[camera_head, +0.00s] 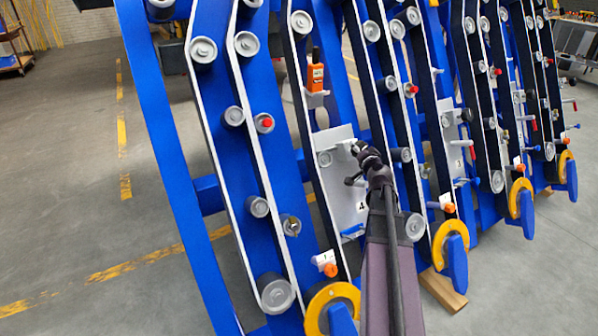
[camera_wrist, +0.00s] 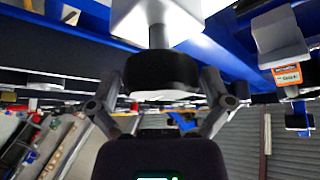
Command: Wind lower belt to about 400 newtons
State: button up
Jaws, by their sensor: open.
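In the head view my gripper (camera_head: 357,164) is at a grey plate (camera_head: 343,200) marked 4 on the nearest blue frame. The wrist view shows a black round knob (camera_wrist: 163,75) on a grey shaft, coming from a white block. My gripper (camera_wrist: 162,86) is open with one finger on each side of the knob; I cannot tell whether they touch it. Pale belts (camera_head: 205,110) run over grey rollers down the frame. An orange handheld device (camera_head: 316,76) stands on a small ledge; an orange device also shows in the wrist view (camera_wrist: 288,74), its reading illegible.
Yellow wheel-like parts (camera_head: 318,298) and blue brackets line the lower ends of the frames. A small orange-tipped part (camera_head: 329,268) sits below the plate. More similar frames stand close together to the right. Open grey floor (camera_head: 70,180) lies to the left.

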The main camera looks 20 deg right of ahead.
jog(key=shift+n+t+y+b, duration=0.55)
jog(key=shift+n+y, duration=0.25)
jog(key=shift+n, duration=0.8)
jog(key=shift+d+f+n+t+y+b, duration=0.15)
jog(key=shift+n+y+b, duration=0.35)
jog(key=shift+n, duration=0.7)
jog(key=shift+a+r+n+t+y+b, duration=0.1)
jog(key=shift+n+t+y+b, duration=0.1)
jog(key=shift+n+y, duration=0.75)
jog(key=s, duration=1.4)
jog(key=a+r+n+g+y+p, duration=0.1)
jog(key=a+r+g+p, duration=0.1)
jog(key=a+p, duration=0.4)
jog(key=a+r+n+g+y+p, duration=0.2)
jog(key=a+g+p, duration=0.3)
jog(key=a, duration=0.7)
jog(key=w+a+r+n+g+y+p, duration=0.1)
jog(key=a+r+g+y+p, duration=0.1)
jog(key=a+p, duration=0.7)
jog(key=shift+a+r+g, duration=0.2)
jog(key=shift+r+g, duration=0.45)
jog(key=shift+g, duration=0.25)
jog(key=shift+a+f+n, duration=0.1)
jog(key=shift+n, duration=0.15)
